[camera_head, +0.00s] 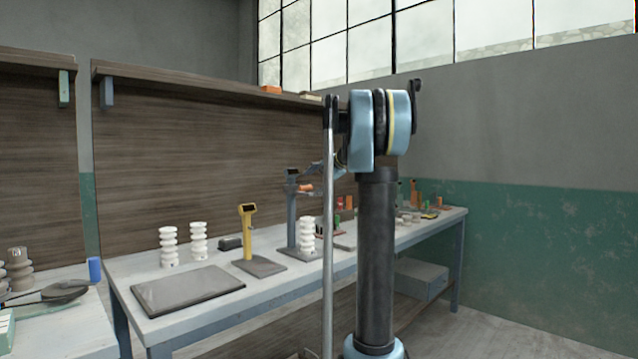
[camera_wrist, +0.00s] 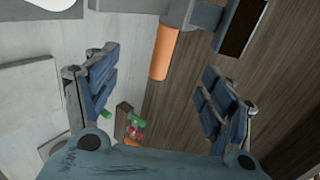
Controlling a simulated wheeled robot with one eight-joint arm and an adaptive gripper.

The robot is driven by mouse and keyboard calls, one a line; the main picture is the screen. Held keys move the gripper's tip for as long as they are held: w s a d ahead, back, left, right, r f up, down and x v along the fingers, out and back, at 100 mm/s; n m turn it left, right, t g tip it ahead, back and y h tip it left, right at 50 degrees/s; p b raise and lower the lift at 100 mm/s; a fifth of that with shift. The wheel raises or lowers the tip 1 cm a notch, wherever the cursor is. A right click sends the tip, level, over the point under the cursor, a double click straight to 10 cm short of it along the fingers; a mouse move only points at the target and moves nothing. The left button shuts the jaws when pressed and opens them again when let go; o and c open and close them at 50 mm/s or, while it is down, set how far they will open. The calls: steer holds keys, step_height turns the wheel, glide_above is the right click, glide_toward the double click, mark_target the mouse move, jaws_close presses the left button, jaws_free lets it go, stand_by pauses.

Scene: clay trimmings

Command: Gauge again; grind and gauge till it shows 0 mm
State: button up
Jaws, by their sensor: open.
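A grey-blue stand (camera_head: 292,212) on the bench has a dark display at its top and an orange cylindrical grip on its side. In the wrist view the orange grip (camera_wrist: 164,52) lies between my open fingers, with clear space on both sides. The dark display (camera_wrist: 240,28) is to its right; no reading is legible. My gripper (camera_wrist: 160,66) is open and empty; in the head view my arm partly hides it. A white ribbed piece (camera_head: 306,238) stands upright at the grey-blue stand. A yellow stand (camera_head: 247,228) with a dark screen is to the left.
Two more white ribbed pieces (camera_head: 168,247) stand behind a flat grey slab (camera_head: 188,290). A small dark block (camera_head: 230,243) lies near the yellow stand. Small coloured items (camera_head: 345,205) are farther along the bench. A wooden back panel (camera_head: 200,160) rises behind it.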

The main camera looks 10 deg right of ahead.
mark_target(309, 187)
steer(key=shift+x, duration=3)
jaws_close()
step_height(309, 187, down, 8)
steer(key=shift+d+f, duration=0.1)
steer(key=shift+f, duration=0.3)
stand_by(2.3)
